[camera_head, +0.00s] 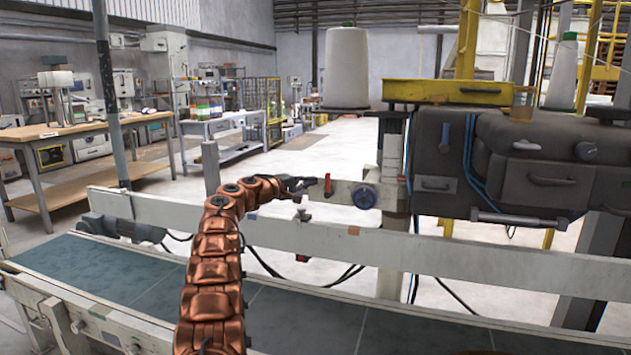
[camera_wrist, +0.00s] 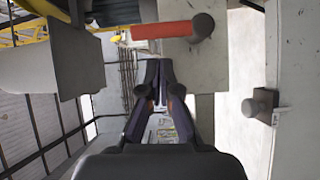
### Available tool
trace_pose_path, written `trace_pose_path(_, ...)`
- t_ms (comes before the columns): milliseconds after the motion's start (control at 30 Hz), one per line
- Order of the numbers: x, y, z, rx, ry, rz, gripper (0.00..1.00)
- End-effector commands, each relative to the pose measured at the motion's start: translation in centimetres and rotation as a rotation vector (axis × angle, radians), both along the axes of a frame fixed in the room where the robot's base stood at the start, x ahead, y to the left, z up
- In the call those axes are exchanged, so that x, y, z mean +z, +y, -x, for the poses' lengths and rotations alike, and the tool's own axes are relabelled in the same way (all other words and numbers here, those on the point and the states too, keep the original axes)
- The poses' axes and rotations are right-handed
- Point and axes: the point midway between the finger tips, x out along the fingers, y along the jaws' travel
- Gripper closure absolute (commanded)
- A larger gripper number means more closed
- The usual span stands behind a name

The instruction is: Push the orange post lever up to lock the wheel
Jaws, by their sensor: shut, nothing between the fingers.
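The orange lever (camera_wrist: 165,30) lies across the picture near the top of the wrist view, joined at its right end to a round grey knob (camera_wrist: 203,24) on a pale plate (camera_wrist: 208,65). In the head view it shows as a small reddish piece (camera_head: 327,183) left of the blue wheel (camera_head: 366,196). My gripper (camera_wrist: 158,63) is shut and empty, its fingertips just below the lever in the wrist picture; I cannot tell whether they touch it. In the head view my gripper (camera_head: 308,184) is small and dark, just left of the lever.
A long pale rail (camera_head: 480,262) and a dark conveyor belt (camera_head: 110,275) lie in front of the post (camera_head: 391,160). A dark machine body (camera_head: 520,165) stands to its right. The wrist view shows a grey box (camera_wrist: 62,58) at left and another knob (camera_wrist: 259,105) at right.

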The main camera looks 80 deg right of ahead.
Motion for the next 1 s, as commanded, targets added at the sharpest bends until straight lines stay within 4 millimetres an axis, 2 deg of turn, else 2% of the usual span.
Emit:
trace_pose_path(133, 0.3, 0.1, -1.3, 0.002, 0.0, 0.002, 1.0)
trace_pose_path(567, 0.1, 2.0, -3.0, 0.001, -0.001, 0.001, 1.0)
trace_pose_path(1000, 0.0, 5.6, -6.6, 0.001, 0.0, 0.0, 1.0)
